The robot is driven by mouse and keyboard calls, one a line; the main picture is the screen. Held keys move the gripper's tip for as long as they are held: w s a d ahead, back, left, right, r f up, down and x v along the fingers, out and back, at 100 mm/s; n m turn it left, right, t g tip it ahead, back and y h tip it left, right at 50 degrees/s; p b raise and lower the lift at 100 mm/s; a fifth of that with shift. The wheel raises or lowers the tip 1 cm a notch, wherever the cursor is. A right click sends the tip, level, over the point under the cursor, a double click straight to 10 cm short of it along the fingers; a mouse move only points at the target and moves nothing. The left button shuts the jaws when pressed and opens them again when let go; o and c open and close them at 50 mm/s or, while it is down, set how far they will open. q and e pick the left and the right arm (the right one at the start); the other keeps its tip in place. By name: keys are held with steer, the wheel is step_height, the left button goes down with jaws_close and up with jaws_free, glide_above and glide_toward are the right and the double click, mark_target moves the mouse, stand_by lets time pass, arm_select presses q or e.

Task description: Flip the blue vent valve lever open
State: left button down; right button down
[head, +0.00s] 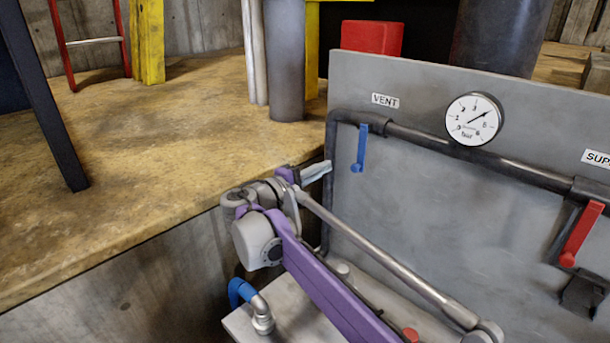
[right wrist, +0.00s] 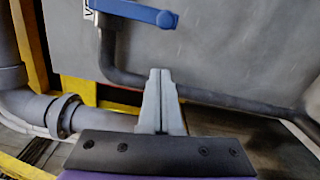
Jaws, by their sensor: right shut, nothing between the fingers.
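The blue vent lever (head: 359,148) hangs down from the dark pipe (head: 343,117) on the grey panel, below the VENT label (head: 385,100). In the right wrist view the blue lever (right wrist: 135,12) lies across the top, its rounded end just above my fingertips. My right gripper (head: 318,171) is shut and empty, to the left of and slightly below the lever's lower end in the head view. The shut fingers also show in the right wrist view (right wrist: 160,75), pointing up toward the lever end. My left gripper is not in view.
A pressure gauge (head: 474,119) and a red lever (head: 581,235) near the supply label (head: 597,158) are on the same panel (head: 430,220). A concrete ledge edge (head: 120,263) runs along the left.

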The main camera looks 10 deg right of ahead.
mark_target(359, 151)
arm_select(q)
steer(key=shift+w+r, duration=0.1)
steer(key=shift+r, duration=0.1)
arm_select(e)
steer(key=s+d, duration=0.2)
steer(key=d, duration=0.1)
steer(key=shift+s+d+r, duration=0.1)
steer(key=shift+s+r, duration=0.1)
steer(key=shift+r, duration=0.15)
steer(key=shift+s, duration=0.1)
steer(key=shift+s+d+f+n, duration=0.1)
steer(key=shift+s+d+n, duration=0.1)
steer(key=shift+n, duration=0.2)
